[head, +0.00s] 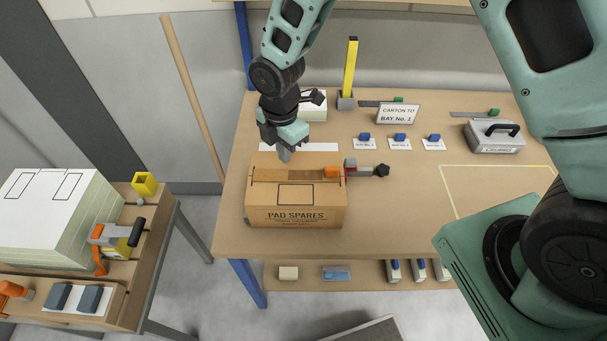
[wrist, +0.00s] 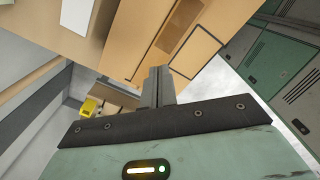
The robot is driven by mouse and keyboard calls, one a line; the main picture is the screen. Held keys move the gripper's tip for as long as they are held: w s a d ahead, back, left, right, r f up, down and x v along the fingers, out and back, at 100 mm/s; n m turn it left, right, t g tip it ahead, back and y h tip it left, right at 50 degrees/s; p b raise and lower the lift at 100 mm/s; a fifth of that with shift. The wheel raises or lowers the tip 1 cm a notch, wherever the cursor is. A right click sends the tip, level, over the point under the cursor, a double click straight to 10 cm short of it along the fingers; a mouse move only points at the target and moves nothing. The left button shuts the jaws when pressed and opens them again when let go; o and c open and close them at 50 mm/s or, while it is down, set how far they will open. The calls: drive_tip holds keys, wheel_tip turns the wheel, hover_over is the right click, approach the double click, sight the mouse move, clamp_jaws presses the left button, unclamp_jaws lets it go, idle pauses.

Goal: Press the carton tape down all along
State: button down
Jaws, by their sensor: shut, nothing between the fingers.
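The carton (head: 297,217), printed PAD SPARES, stands closed near the table's front left edge. A darker brown tape strip (head: 305,176) runs along part of its top. It also shows in the wrist view (wrist: 181,24), with a thin dark outline beside it on the carton. I cannot tell how firmly the tape lies. My gripper (head: 285,156) is shut and empty, fingers pointing down by the carton's rear top edge, left of its middle. In the wrist view the fingertips (wrist: 157,72) show near the carton top; I cannot tell whether they touch.
An orange, red and grey hand tool (head: 350,170) lies at the carton's right rear. Behind stand a yellow upright bar (head: 350,68) and a sign (head: 398,114). A grey case (head: 494,136) sits at right. The outlined table area (head: 500,185) is bare. A loaded trolley (head: 140,262) stands left.

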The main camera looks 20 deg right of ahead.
sight(286, 176)
drive_tip(key=shift+f+b, duration=2)
drive_tip(key=shift+f, duration=0.95)
drive_tip(key=shift+f, duration=0.1)
drive_tip(key=shift+r+p, duration=1.15)
drive_tip(key=shift+r, duration=0.45)
drive_tip(key=shift+w+a+r+p, duration=0.3)
drive_tip(key=shift+a+r, duration=0.2)
drive_tip(key=shift+a, duration=0.3)
drive_tip(key=shift+w+a+r+p, duration=0.3)
drive_tip(key=shift+a+r, duration=0.2)
drive_tip(key=shift+a, duration=0.35)
drive_tip(key=shift+w+a+r+p, duration=0.2)
drive_tip(key=shift+a+r+p, duration=0.25)
drive_tip(key=shift+a, duration=0.35)
drive_tip(key=shift+f, duration=0.1)
drive_tip(key=shift+f+b, duration=2.15)
drive_tip(key=shift+f, duration=0.7)
